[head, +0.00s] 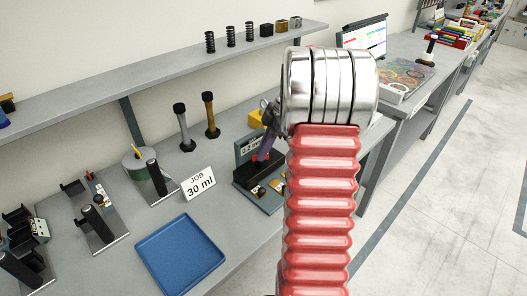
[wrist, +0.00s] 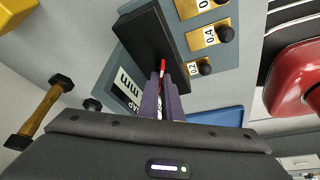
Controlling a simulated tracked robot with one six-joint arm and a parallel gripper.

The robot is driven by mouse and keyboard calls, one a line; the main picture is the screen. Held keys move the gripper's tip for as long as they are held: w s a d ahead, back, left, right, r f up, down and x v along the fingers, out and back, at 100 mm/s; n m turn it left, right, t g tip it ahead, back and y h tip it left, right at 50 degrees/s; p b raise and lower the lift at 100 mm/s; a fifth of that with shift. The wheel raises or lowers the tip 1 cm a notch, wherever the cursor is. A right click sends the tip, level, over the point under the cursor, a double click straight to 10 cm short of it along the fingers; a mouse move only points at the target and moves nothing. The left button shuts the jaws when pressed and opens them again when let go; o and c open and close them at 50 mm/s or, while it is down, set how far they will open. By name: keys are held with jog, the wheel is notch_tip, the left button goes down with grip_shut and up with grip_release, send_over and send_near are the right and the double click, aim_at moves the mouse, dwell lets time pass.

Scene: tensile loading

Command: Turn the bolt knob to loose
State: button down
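In the wrist view, the two narrow purple-grey fingers of my gripper (wrist: 162,82) are close together in front of a dark upright block. A slim red-tipped piece (wrist: 163,65) shows at their tips; I cannot tell whether they grip it. Beside them are black knobs on brass plates, the nearest knob (wrist: 205,69) marked 0.2 and another (wrist: 225,34) marked 0.4. In the head view, my gripper (head: 262,156) is over a dark-based device (head: 245,182) with small knobs, partly hidden by my arm. No knob is labelled as the bolt knob.
Two black-capped bolts (head: 209,113) stand behind. Fixtures with black cylinders (head: 99,222) occupy the left. A shelf (head: 150,71) with springs runs above.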

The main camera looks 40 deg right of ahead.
jog(key=n+g, duration=0.1)
jog(key=n, duration=0.2)
jog(key=n+g, duration=0.1)
jog(key=n, duration=0.2)
jog(key=shift+w+d+n+g, duration=0.15)
jog(key=shift+w+n+g, duration=0.05)
jog(key=shift+n+g, duration=0.1)
dwell(0.3)
jog(key=c, duration=2)
grip_release()
jog(key=v, duration=1.3)
jog(key=shift+d+r, duration=0.25)
jog(key=shift+d, duration=0.1)
